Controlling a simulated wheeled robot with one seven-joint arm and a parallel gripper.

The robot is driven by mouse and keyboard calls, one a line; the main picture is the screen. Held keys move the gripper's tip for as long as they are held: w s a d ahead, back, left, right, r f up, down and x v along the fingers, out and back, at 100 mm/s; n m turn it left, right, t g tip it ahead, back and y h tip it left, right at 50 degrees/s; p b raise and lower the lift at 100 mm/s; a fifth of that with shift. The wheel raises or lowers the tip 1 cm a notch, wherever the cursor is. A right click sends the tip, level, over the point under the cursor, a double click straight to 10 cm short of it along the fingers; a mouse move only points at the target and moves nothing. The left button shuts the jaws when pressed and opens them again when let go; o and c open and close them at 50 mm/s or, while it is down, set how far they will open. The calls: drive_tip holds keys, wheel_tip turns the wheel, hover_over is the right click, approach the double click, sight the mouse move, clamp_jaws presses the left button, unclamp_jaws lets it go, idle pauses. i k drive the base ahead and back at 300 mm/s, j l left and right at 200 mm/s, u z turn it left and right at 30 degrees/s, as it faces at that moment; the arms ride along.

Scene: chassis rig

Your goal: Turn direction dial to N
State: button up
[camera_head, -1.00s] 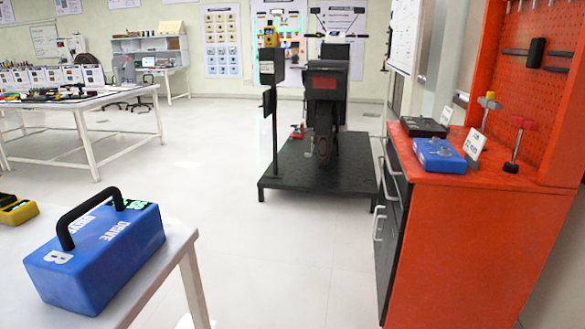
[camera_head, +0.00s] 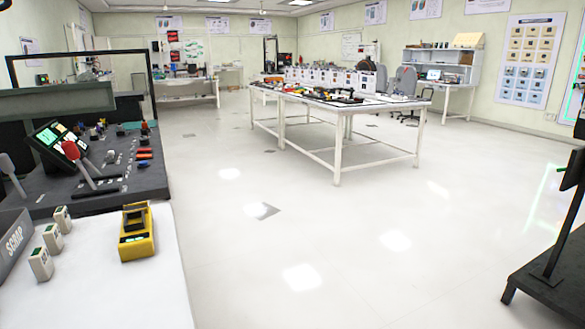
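I cannot make out a direction dial or an N mark in this view. A dark control bench (camera_head: 110,180) at the left carries a tilted panel with a lit green screen (camera_head: 48,136), a red-topped lever (camera_head: 75,156) and several small knobs, too small to read. The edge of a black platform (camera_head: 550,285) with a dark post (camera_head: 568,215) shows at the far right; most of it is out of the picture. My gripper is not in view.
A white table (camera_head: 150,290) at the lower left holds a yellow device (camera_head: 136,235), several small pale blocks and a grey box marked SCRAP (camera_head: 14,240). A long white-legged table (camera_head: 338,165) stands mid-room. The floor between is clear.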

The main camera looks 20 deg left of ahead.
sight(145, 141)
drive_tip(key=i+j+u, duration=0.25)
drive_tip(key=i+u, duration=0.15)
drive_tip(key=i, duration=0.25)
drive_tip(key=i+u, duration=0.4)
drive_tip(key=i, duration=0.2)
drive_tip(key=i+l+u, duration=0.1)
drive_tip(key=i+u, duration=0.25)
drive_tip(key=i, duration=0.3)
drive_tip(key=i+l+u, duration=0.4)
drive_tip(key=i, duration=0.25)
drive_tip(key=i+u, duration=0.45)
drive_tip(key=i+l+u, duration=0.15)
drive_tip(key=i+u, duration=0.15)
drive_tip(key=u, duration=0.15)
drive_tip(key=i+l+u, duration=0.25)
drive_tip(key=u, duration=0.15)
drive_tip(key=i, duration=0.1)
